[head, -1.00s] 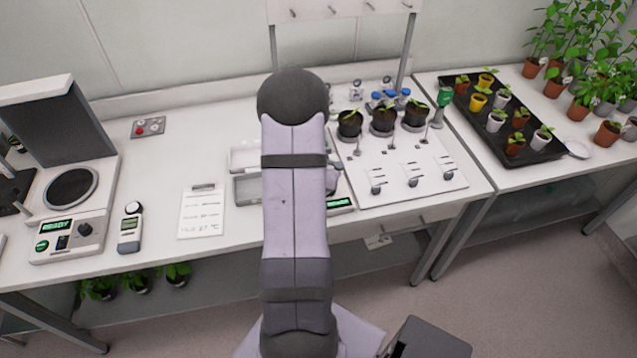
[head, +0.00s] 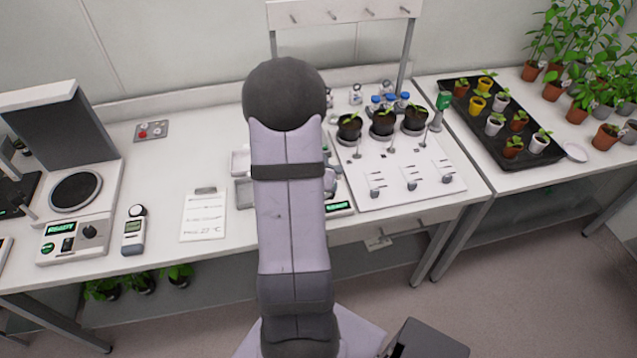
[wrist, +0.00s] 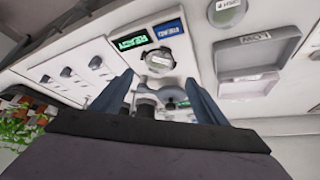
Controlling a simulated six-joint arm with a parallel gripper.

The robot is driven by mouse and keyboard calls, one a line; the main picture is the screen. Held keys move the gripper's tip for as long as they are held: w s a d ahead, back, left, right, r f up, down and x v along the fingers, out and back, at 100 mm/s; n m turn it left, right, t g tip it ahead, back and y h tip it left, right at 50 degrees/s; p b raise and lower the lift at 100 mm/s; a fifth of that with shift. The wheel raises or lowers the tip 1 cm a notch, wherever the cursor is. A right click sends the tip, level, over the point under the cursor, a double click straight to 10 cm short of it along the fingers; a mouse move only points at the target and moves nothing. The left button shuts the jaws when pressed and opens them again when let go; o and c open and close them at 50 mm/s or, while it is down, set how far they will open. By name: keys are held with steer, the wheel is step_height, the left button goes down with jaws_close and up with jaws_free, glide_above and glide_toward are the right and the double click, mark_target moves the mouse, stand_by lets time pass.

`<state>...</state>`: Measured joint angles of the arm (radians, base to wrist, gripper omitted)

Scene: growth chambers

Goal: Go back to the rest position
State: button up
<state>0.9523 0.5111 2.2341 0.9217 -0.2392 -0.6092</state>
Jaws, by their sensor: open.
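My gripper (wrist: 157,78) shows in the wrist view with its two blue-grey fingers spread apart. Between and beyond them are a white device with a lit READY display (wrist: 132,43), a blue label (wrist: 171,29) and a round pale part (wrist: 159,61). Small dark and grey parts show lower between the fingers; I cannot tell whether any touch them. No object is clearly held. In the head view my arm stands upright in the middle and hides the gripper and part of the bench.
The white bench (head: 165,175) carries a READY instrument (head: 75,230), a handheld meter (head: 133,232), a clipboard (head: 203,215) and a white panel (head: 405,180) with potted plants behind it. A black tray (head: 490,130) of small pots stands on the right table. Open floor lies at lower right.

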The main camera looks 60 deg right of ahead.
steer(key=shift+w, duration=0.1)
steer(key=a+f+y, duration=0.4)
steer(key=a+y, duration=0.2)
steer(key=a, duration=0.7)
steer(key=s+a+r+n+g+y, duration=0.25)
steer(key=s+a, duration=0.25)
steer(key=a, duration=0.7)
steer(key=w+a+r+n+h+b, duration=0.1)
steer(key=w+a+r+n, duration=0.1)
steer(key=a+r+n, duration=0.35)
steer(key=w+a+r+n+h+b, duration=0.1)
steer(key=w+a+r+n, duration=0.15)
steer(key=a+n, duration=0.55)
step_height(320, 180, down, 15)
steer(key=a+m+b, duration=0.1)
steer(key=b, duration=1.3)
steer(key=shift+t, duration=0.35)
